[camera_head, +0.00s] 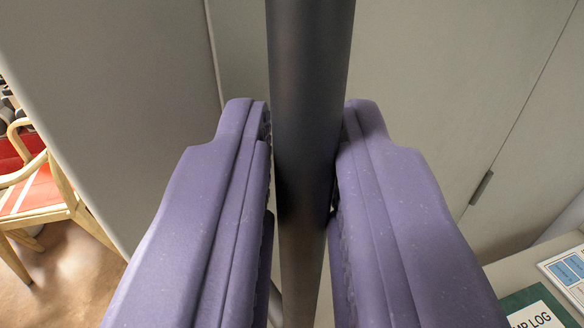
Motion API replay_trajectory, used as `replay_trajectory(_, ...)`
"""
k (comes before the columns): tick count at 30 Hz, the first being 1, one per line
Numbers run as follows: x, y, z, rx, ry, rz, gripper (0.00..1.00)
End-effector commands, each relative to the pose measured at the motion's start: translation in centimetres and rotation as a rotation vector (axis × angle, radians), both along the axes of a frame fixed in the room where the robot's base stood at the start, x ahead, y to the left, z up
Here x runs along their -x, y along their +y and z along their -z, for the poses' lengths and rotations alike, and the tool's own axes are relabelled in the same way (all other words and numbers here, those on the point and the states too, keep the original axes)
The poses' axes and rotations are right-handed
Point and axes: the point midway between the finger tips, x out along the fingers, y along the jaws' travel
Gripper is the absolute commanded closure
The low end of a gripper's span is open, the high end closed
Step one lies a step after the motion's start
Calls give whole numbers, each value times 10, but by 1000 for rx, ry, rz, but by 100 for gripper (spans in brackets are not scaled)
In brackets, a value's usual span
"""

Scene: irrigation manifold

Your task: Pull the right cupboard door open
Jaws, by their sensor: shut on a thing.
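My gripper (305,125), with two purple fingers, is shut on a dark vertical bar handle (310,50). One finger presses on each side of the bar. The bar runs up out of the top of the picture, and its lower part passes down between the fingers. Behind it are pale grey cupboard panels (430,75). A thin seam shows left of the bar, and another slants down on the right. Where the bar joins its door is hidden, and I cannot tell how far that door stands open.
A pale surface at bottom right holds a green log book (535,310) and a blue-and-white sheet (568,272). A wooden chair (45,190) with a red seat stands at left, beyond the grey panel's edge, on a brown floor.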

Motion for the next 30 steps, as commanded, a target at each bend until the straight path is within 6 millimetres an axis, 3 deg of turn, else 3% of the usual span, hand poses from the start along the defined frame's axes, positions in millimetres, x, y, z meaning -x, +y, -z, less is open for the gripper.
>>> replay_trajectory(13,3,-6,-7,4,-16,-3,100)
replay_trajectory(14,3,-6,-7,4,-16,-3,79)
replay_trajectory(16,3,-5,-6,4,-14,-3,66)
replay_trajectory(25,5,-4,-4,2,-8,-5,66)
replay_trajectory(30,29,-5,-5,2,-8,-3,66)
